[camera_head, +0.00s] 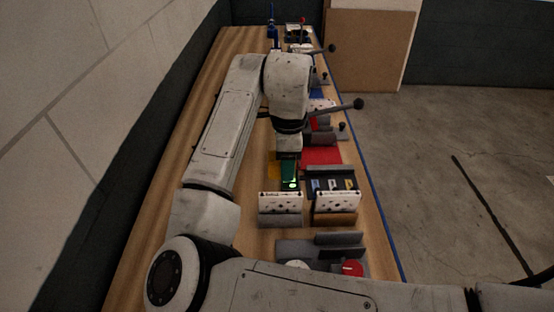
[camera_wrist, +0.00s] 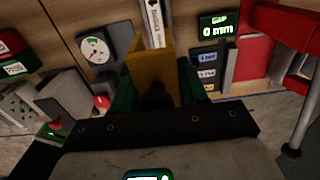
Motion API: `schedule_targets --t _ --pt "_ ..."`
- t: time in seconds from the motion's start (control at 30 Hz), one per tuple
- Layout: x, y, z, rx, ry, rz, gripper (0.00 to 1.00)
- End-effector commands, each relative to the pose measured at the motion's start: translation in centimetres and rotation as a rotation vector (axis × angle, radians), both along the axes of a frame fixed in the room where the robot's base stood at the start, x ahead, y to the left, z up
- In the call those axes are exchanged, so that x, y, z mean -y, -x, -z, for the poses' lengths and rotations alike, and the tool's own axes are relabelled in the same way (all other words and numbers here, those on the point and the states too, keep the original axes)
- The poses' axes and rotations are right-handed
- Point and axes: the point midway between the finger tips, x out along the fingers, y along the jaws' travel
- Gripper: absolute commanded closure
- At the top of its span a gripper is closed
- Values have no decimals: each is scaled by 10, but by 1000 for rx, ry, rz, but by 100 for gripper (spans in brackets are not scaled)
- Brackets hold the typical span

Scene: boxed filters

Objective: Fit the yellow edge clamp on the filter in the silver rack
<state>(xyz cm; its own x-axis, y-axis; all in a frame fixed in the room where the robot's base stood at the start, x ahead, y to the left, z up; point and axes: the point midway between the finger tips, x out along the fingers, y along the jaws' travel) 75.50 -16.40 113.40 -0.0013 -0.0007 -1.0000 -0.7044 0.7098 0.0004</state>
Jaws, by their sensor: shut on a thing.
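My gripper (camera_wrist: 156,92) is shut on the yellow edge clamp (camera_wrist: 150,66) in the wrist view, with its green fingers on either side of it. The clamp shows as an upright yellow piece. A narrow white upright piece (camera_wrist: 154,22), perhaps the filter's edge, shows just beyond the clamp; I cannot tell whether they touch. In the head view my gripper (camera_head: 289,172) is low over the bench, and an orange-yellow patch shows beside it, partly hidden. I cannot identify the silver rack for certain; the gripper and clamp hide much of that area.
A gauge with a round dial (camera_wrist: 94,49) and a display reading 0 mm (camera_wrist: 217,28) stand near the clamp. White spotted blocks (camera_head: 281,201) sit on the wooden bench (camera_head: 150,240). A red mat (camera_head: 322,155) and dark-knobbed levers (camera_head: 357,104) lie along its right side.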

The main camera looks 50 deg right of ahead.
Motion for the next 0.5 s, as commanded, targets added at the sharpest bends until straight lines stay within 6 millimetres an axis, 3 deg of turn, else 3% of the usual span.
schedule_targets --t 0.5 --pt "-1 -1 10 1 -3 -1 89"
